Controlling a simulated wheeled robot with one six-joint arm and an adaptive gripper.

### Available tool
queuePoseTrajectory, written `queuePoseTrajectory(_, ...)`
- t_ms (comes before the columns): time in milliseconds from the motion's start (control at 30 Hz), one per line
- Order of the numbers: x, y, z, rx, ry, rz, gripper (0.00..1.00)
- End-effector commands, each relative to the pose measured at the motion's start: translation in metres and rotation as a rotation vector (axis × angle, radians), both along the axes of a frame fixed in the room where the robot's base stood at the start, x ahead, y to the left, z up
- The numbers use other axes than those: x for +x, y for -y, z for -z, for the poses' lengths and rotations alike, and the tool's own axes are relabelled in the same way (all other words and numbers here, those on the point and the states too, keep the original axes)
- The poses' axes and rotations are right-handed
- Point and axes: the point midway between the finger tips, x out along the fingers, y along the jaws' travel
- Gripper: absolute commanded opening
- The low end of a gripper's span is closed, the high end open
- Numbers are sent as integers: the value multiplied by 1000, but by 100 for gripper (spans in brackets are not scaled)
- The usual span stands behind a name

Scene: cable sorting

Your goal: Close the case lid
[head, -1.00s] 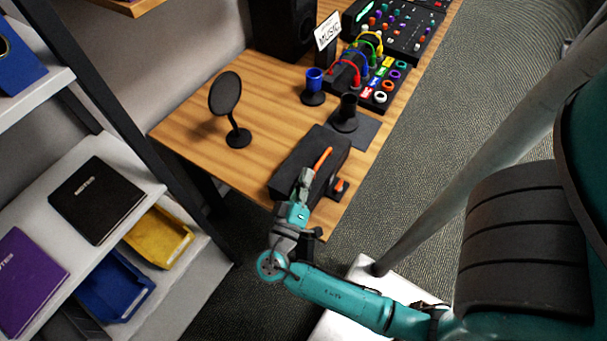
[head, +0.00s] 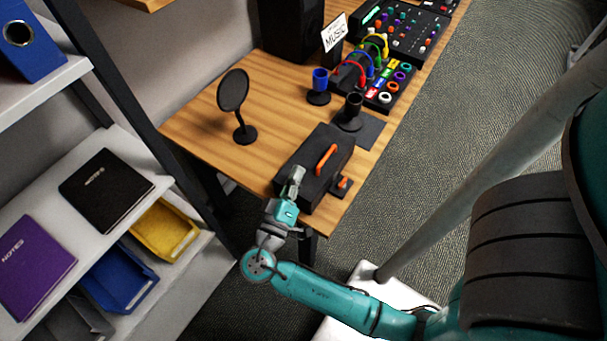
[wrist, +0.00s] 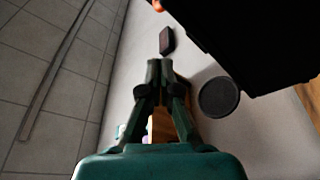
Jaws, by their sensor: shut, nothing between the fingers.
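The black case (head: 312,182) sits at the near end of the wooden table. An orange handle (head: 326,158) shows on its top. The lid looks down, lying flat on the body, though any small gap along its edge is too small to tell. My gripper (head: 297,173) is shut and empty at the case's near left side, partly in front of it. In the wrist view my shut fingers (wrist: 160,68) point past the case (wrist: 245,35), which fills the upper right as a dark shape. I cannot tell whether they touch it.
A round black screen on a stand (head: 233,92) is left of the case. A black cup (head: 352,108), a blue cup (head: 319,84) and a cable panel (head: 386,97) stand beyond. A shelf (head: 80,235) with notebooks and bins is at left. Bare tabletop (head: 265,150) lies between screen and case.

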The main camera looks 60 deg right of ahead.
Motion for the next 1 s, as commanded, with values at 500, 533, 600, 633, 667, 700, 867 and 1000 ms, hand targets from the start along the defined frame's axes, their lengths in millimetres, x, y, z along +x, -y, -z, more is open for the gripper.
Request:
queuePoseTrajectory(500, -13, -65, 14, 0, 0, -4, 0)
queuePoseTrajectory(533, -14, -68, 15, 0, 0, -4, 0)
queuePoseTrajectory(600, -15, -73, 16, 0, 2, -2, 0)
queuePoseTrajectory(633, -16, -75, 16, 0, 2, -2, 0)
queuePoseTrajectory(667, -16, -76, 16, 0, 2, -2, 0)
queuePoseTrajectory(700, -17, -77, 17, 0, 1, -1, 0)
queuePoseTrajectory(867, -18, -79, 17, -1, 1, 0, 0)
queuePoseTrajectory(1000, -18, -79, 17, 0, 1, 0, 0)
